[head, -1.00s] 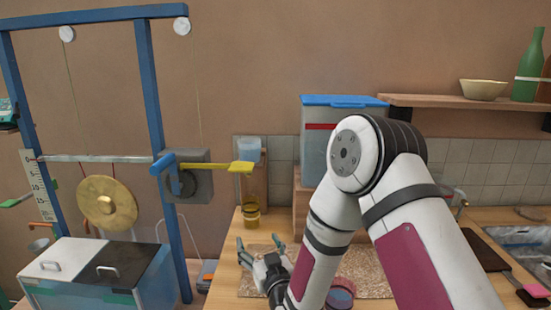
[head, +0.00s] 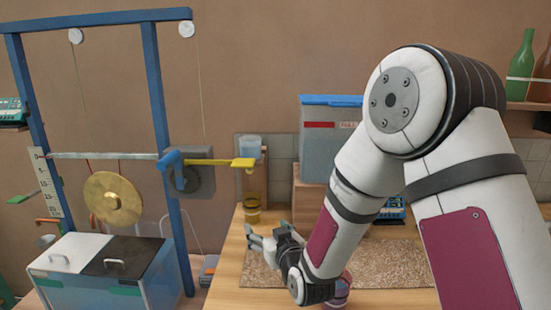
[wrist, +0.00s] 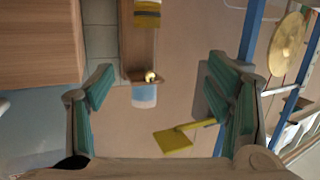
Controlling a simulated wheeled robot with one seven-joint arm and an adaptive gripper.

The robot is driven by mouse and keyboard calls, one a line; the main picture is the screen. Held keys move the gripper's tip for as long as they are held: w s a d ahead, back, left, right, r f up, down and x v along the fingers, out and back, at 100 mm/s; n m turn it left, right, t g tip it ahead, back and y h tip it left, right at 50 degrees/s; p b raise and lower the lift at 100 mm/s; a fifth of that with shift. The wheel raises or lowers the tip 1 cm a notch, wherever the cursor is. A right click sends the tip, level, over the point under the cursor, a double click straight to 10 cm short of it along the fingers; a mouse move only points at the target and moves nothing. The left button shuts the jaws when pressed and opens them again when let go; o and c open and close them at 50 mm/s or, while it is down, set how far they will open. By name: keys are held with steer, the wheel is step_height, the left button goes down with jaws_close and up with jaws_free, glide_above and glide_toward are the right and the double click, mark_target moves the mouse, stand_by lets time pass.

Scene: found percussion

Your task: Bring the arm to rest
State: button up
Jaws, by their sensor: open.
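My white and maroon arm (head: 375,180) is bent, with its elbow high at the right of the head view. My gripper (head: 258,236) is low over the counter, fingers spread and pointing left, with nothing between them. In the wrist view the open green-padded fingers (wrist: 160,82) frame a small cup and part of a yellow paddle, both beyond the fingertips. The arm hides part of the counter and the wall shelf.
A blue frame (head: 158,120) with a gong (head: 112,198) stands left, above a lidded tank (head: 105,270). A speckled mat (head: 390,262) lies on the counter (head: 225,297).

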steer(key=s+d+r+m+g+h, duration=0.2)
steer(key=s+d+r+g+h, duration=0.25)
steer(key=s+d+r, duration=0.8)
steer(key=s+d+m+g, duration=0.1)
steer(key=s+d+g, duration=0.2)
steer(key=s, duration=1)
steer(key=s+d+r+m+g+h+p, duration=0.1)
steer(key=s+d+g, duration=0.2)
steer(key=s, duration=1)
steer(key=d, duration=0.3)
steer(key=shift+r+m, duration=0.3)
steer(key=shift+m, duration=0.1)
steer(key=shift+w+a, duration=0.1)
